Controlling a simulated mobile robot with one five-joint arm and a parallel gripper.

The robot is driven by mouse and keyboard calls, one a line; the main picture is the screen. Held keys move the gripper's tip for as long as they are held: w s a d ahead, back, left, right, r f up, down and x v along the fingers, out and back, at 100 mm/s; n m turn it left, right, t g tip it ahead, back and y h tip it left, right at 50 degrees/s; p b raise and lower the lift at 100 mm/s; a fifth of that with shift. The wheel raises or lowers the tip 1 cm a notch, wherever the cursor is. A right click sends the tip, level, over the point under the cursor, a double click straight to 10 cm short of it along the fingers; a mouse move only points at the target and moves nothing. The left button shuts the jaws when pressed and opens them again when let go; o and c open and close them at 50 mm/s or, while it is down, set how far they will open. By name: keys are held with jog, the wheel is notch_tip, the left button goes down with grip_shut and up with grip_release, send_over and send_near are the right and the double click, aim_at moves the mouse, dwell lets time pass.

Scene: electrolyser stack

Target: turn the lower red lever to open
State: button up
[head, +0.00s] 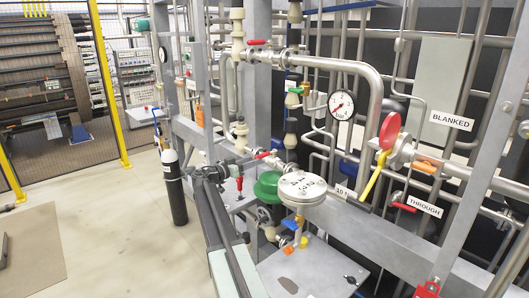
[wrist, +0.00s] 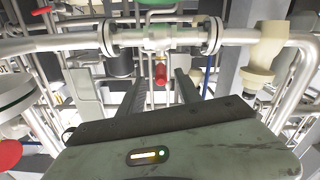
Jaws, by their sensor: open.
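In the wrist view, a short red lever (wrist: 160,74) hangs below a flanged valve on a horizontal steel pipe. My gripper (wrist: 158,80) is open, with its two dark fingers on either side of that lever in the picture. I cannot tell how deep the lever lies between them, and no contact shows. In the head view, a small red lever (head: 239,183) points down by the lower pipe, close to the far end of my arm. Another red handle (head: 263,155) lies just right of it. The fingertips are not clear in the head view.
A higher red handle (head: 257,42) sits on the upper pipe. A pressure gauge (head: 341,105), a green and silver round fitting (head: 302,188) and a large red-and-yellow lever (head: 388,135) stand right. A dark gas cylinder (head: 174,185) stands left, with open floor beyond.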

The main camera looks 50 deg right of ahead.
aim_at(265, 155)
jog(key=d, duration=0.8)
jog(key=shift+s+d+r, duration=0.1)
jog(key=shift+s+r, duration=0.15)
grip_shut()
dwell(1.0)
